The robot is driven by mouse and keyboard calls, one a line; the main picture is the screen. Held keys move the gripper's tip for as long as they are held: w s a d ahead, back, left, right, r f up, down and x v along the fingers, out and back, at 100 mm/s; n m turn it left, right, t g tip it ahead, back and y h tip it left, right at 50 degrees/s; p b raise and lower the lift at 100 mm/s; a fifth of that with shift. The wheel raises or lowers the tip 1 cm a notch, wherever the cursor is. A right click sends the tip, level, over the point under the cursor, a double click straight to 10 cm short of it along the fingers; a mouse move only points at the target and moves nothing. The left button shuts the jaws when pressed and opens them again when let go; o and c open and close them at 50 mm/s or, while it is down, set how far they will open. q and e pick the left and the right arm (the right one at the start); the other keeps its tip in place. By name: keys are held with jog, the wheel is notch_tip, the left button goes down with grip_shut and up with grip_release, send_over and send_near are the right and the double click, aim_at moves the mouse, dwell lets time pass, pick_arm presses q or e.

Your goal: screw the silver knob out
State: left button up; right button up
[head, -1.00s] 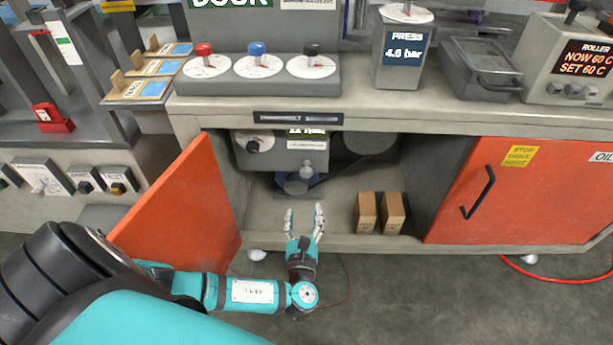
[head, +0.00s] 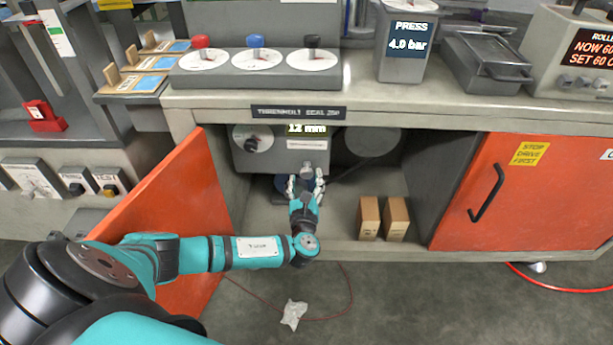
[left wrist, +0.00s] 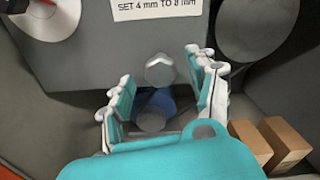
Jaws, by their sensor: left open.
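The silver knob (head: 307,168) sticks out low on the grey unit (head: 265,158) inside the open cabinet. In the left wrist view the silver knob (left wrist: 160,70) shows round and pale, ahead of and between the fingertips. My left gripper (head: 306,177) is inside the cabinet opening, open and empty, with its fingers pointing at the unit. In the left wrist view its fingers (left wrist: 160,84) stand on either side of the knob's line; whether they reach beside it I cannot tell. A blue part (left wrist: 158,101) with a grey cylinder sits below the knob. My right gripper is not in view.
Two brown boxes (head: 369,217) stand on the cabinet floor to the right. A dial (head: 252,138) and a round grey drum (head: 373,141) flank the knob. A crumpled white scrap (head: 293,314) lies on the floor.

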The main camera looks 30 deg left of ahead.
aim_at(306, 176)
pick_arm(q)
jog(key=b+x, duration=0.1)
jog(key=x, duration=0.2)
jog(key=shift+f+b, duration=0.1)
jog(key=shift+b, duration=0.2)
jog(key=shift+w+a, duration=0.1)
jog(key=shift+w, duration=0.15)
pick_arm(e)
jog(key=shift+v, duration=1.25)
pick_arm(q)
jog(key=shift+c, duration=0.3)
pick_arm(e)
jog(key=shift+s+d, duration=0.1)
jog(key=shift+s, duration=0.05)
pick_arm(q)
grip_shut()
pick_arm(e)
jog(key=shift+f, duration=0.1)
